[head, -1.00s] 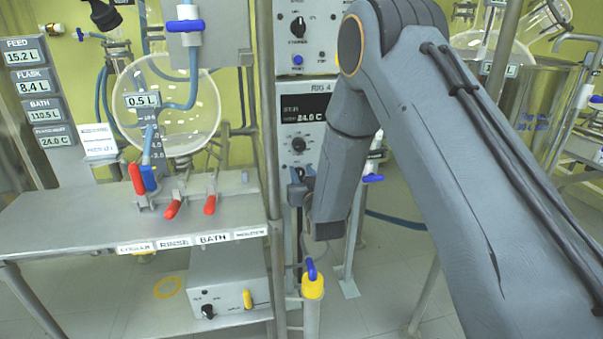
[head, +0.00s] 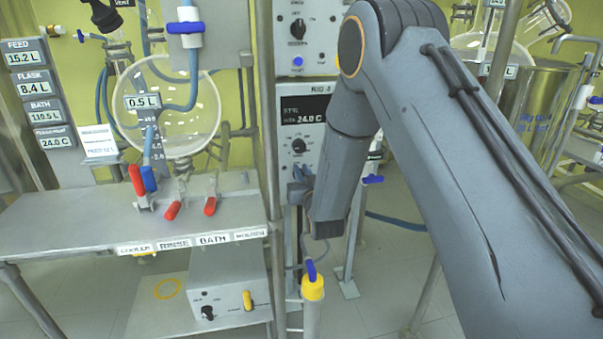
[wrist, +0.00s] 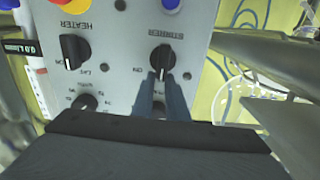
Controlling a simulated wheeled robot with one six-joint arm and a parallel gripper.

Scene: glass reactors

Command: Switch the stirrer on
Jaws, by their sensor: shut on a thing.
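In the wrist view the panel appears upside down. The black stirrer knob (wrist: 162,58) sits on the light panel (wrist: 120,65), with the STIRRER label above it in the picture and ON just to its left. My gripper (wrist: 165,82) reaches up from below in that view, with its two narrow fingers closed at the near end of the knob. The black heater knob (wrist: 73,52) is to its left, apart from the fingers. In the head view my arm (head: 340,160) hangs in front of the rig; the fingertips cannot be made out there.
Another black knob (wrist: 85,103) and a blue button (wrist: 171,5) are close by. A red and yellow button (wrist: 70,4) is at the wrist view's top edge. In the head view a metal post (head: 268,120) and a bench with red-handled valves (head: 172,210) stand left of my arm.

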